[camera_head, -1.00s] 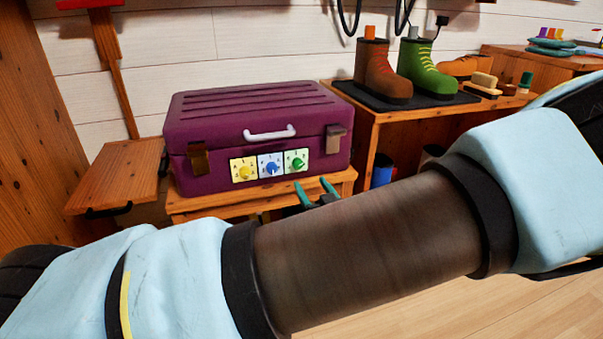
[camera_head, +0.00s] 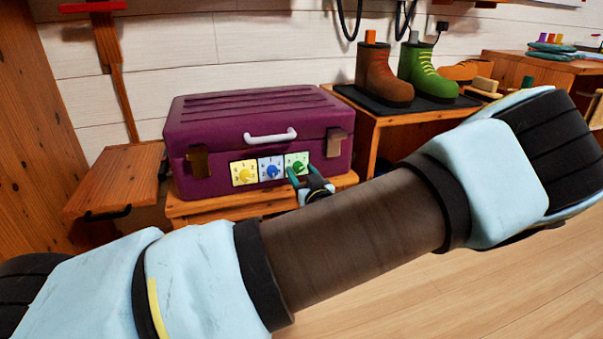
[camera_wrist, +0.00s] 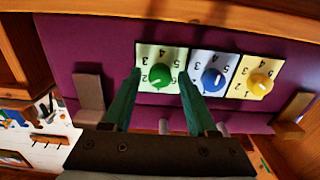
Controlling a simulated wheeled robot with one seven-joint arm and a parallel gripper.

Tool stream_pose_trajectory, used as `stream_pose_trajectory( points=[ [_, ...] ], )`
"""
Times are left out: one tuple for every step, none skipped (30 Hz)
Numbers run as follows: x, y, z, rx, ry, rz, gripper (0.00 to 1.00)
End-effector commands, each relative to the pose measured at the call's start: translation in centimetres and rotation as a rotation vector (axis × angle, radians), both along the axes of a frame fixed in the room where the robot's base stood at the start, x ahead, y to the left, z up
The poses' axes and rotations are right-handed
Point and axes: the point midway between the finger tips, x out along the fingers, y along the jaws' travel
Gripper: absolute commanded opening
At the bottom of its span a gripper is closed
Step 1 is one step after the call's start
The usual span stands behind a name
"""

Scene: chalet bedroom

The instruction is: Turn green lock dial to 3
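The purple case (camera_head: 240,115) stands on a low wooden stand with its front facing me. Its green dial (camera_head: 299,166) sits on a pale green plate at the right of a row, beside the blue dial (camera_head: 271,172) and the yellow dial (camera_head: 244,175). In the wrist view the green dial (camera_wrist: 161,76) lies between and just beyond my gripper's (camera_wrist: 160,82) teal fingertips. The fingers are apart, one on each side of it, and I cannot see them touching it. The plate's numbers appear upside down there, and the dial's exact setting is unclear.
A wooden table (camera_head: 390,114) to the right bears brown and green boots on a black mat. A small wooden surface (camera_head: 117,180) is at the left. My arm crosses the foreground. Wooden floor (camera_head: 450,290) is clear at the lower right.

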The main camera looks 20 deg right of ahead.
Motion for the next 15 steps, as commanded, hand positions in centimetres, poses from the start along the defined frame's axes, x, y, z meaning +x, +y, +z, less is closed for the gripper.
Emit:
stream_pose_trajectory(
  points=[
    [-0.01, 0.01, 0.00, 0.000, 0.000, 0.000, 0.52],
    [-0.01, 0.01, 0.00, 0.000, 0.000, 0.000, 0.48],
    [-0.01, 0.01, 0.00, 0.000, 0.000, 0.000, 0.44],
    [-0.01, 0.01, 0.00, 0.000, 0.000, 0.000, 0.41],
    [-0.02, 0.01, 0.00, 0.000, 0.000, 0.000, 0.37],
    [-0.02, 0.01, 0.00, 0.000, 0.000, 0.000, 0.33],
    [-0.02, 0.01, 0.00, 0.000, 0.000, 0.000, 0.29],
    [-0.02, 0.01, 0.00, 0.000, 0.000, 0.000, 0.26],
    [-0.02, 0.01, 0.00, 0.000, 0.000, 0.000, 0.21],
    [-0.02, 0.01, 0.00, 0.000, 0.000, 0.000, 0.18],
    [-0.02, 0.01, 0.00, 0.000, 0.000, 0.000, 0.15],
    [-0.02, 0.01, 0.00, 0.000, 0.000, 0.000, 0.10],
    [-0.02, 0.01, 0.00, 0.000, 0.000, 0.000, 0.07],
    [-0.02, 0.01, 0.00, 0.000, 0.000, 0.000, 0.03],
    [-0.02, 0.01, 0.00, 0.000, 0.000, 0.000, 0.00]
  ],
)
